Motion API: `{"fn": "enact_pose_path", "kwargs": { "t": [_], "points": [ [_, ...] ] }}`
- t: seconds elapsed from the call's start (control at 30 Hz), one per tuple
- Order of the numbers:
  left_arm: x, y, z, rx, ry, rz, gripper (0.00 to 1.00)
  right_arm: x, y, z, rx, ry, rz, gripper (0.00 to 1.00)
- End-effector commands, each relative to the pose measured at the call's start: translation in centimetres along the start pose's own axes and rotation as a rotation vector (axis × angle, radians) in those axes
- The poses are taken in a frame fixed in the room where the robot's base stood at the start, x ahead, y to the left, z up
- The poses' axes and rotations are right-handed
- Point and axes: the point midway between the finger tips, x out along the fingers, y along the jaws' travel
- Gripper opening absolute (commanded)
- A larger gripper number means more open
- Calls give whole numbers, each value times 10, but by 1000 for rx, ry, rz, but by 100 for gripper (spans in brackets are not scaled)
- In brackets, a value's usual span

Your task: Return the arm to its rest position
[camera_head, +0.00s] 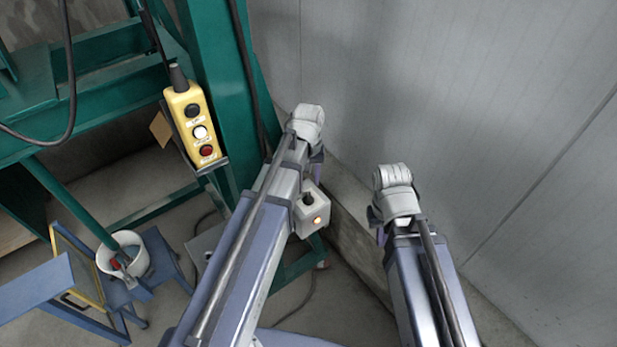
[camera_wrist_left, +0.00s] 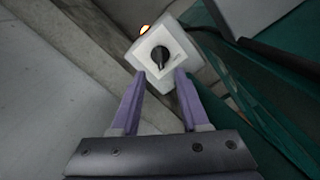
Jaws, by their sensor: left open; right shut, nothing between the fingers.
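My left arm (camera_head: 235,270) reaches forward from the bottom of the head view, with its wrist (camera_head: 306,122) near the grey wall. My left gripper (camera_wrist_left: 160,76) shows two purple fingers, open and empty. A white switch box with a black rotary knob (camera_wrist_left: 158,58) is just beyond the fingertips in the left wrist view. The same box (camera_head: 314,220), with a lit orange lamp, is beside my left arm in the head view. My right arm (camera_head: 428,285) also points forward; its gripper (camera_head: 381,236) is mostly hidden below the wrist, with only a purple bit showing.
A green steel frame (camera_head: 215,75) stands at the left, carrying a yellow push-button pendant (camera_head: 197,130). A white bucket (camera_head: 135,262) sits on a blue stool at lower left. Grey wall panels (camera_head: 480,90) close off the right side. A dark cable hangs at upper left.

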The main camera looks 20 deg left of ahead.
Motion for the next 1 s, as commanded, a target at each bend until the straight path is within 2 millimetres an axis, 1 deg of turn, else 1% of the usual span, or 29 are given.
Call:
{"fn": "enact_pose_path", "kwargs": {
  "t": [0.03, 0.3, 0.37, 0.47, 0.5, 0.57, 0.6, 0.7, 0.8, 0.83, 0.9, 1.0],
  "points": [
    [-2, 0, 0, 0, 0, 0, 45, -2, 0, 0, 0, 0, 0, 0],
    [-1, 0, 1, 2, 0, 0, 45, -1, 0, 0, 0, 0, 0, 0],
    [-1, 4, 7, 21, -1, -3, 45, -1, 0, 0, 0, 0, 0, 0],
    [-1, 20, 39, 121, -6, -19, 45, -1, 0, 0, 0, 0, 0, 0],
    [-1, 28, 56, 180, -8, -30, 45, -1, 0, 0, 0, 0, 0, 0],
    [-1, 40, 83, 274, -12, -47, 45, -1, 0, 0, 0, 0, 0, 0],
    [-1, 46, 99, 335, -15, -57, 45, -1, 0, 0, 0, 0, 0, 0],
    [-2, 56, 133, 465, -20, -82, 45, -1, 0, 0, 0, 0, 0, 0],
    [-2, 62, 155, 557, -24, -99, 45, -1, 0, 0, 0, 0, 0, 0],
    [-2, 62, 160, 576, -25, -103, 45, -1, 0, 0, 0, 0, 0, 0],
    [-2, 64, 166, 604, -27, -109, 45, -1, 0, 0, 0, 0, 0, 0],
    [-2, 65, 167, 617, -28, -111, 45, -1, 0, 0, 0, 0, 0, 0]
  ]
}}
